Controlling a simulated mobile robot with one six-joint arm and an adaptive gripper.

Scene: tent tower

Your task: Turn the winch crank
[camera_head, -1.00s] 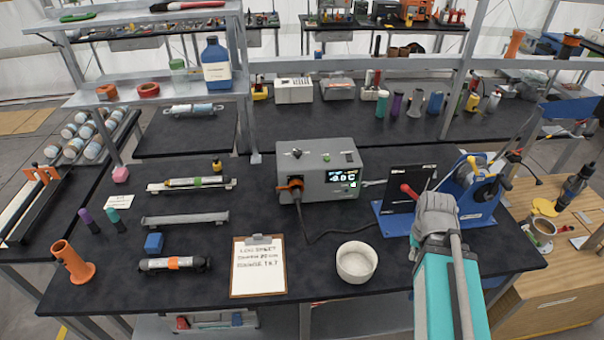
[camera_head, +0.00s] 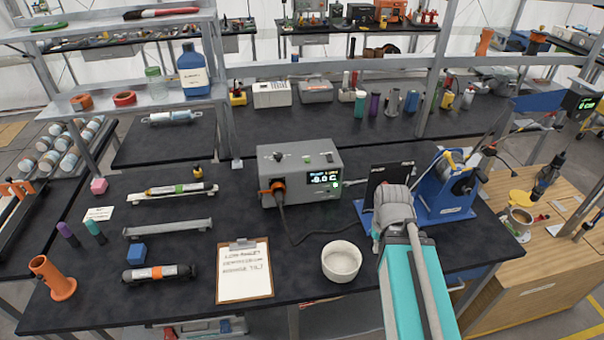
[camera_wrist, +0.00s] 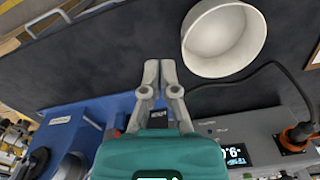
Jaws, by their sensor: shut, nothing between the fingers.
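The winch appears to be the blue stand (camera_head: 452,188) with a dark drum and a small yellow knob, at the right end of the black bench. Its blue base also shows in the wrist view (camera_wrist: 72,132). A black panel (camera_head: 379,183) stands at its left. My gripper (camera_wrist: 161,70) is shut and empty, its fingertips together over the bare bench top beside the blue base. In the head view my wrist (camera_head: 396,208) is in front of the panel and hides the fingertips. A small red part (camera_wrist: 117,133) shows beside my gripper in the wrist view.
A white bowl (camera_head: 341,262) stands left of my arm. A grey box (camera_head: 300,172) with a display and a black cable is left of the winch. A clipboard (camera_head: 244,272) lies near the front edge. A wooden table (camera_head: 520,277) is at the right.

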